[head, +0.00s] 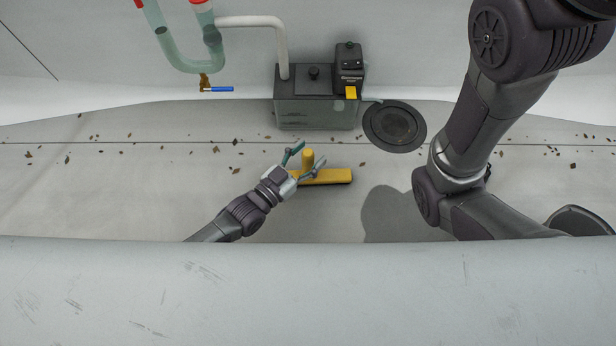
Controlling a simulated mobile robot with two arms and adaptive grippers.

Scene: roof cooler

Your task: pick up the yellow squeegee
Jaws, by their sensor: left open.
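The yellow squeegee (330,176) lies on the grey roof floor near the middle of the head view. Its long yellow bar runs left to right, and a short rounded yellow part (307,158) shows above it. My left gripper (306,157) is open, with one finger on each side of that rounded part. The gripper hides the bar's left end. I cannot tell whether the fingers touch the squeegee. My right arm comes in at the right, but its gripper is not in view.
A dark grey box (316,108) with a pump-like unit (349,68) stands behind the squeegee. A round drain (394,126) is right of it. Leaves lie scattered. A pale ledge (300,290) crosses the front.

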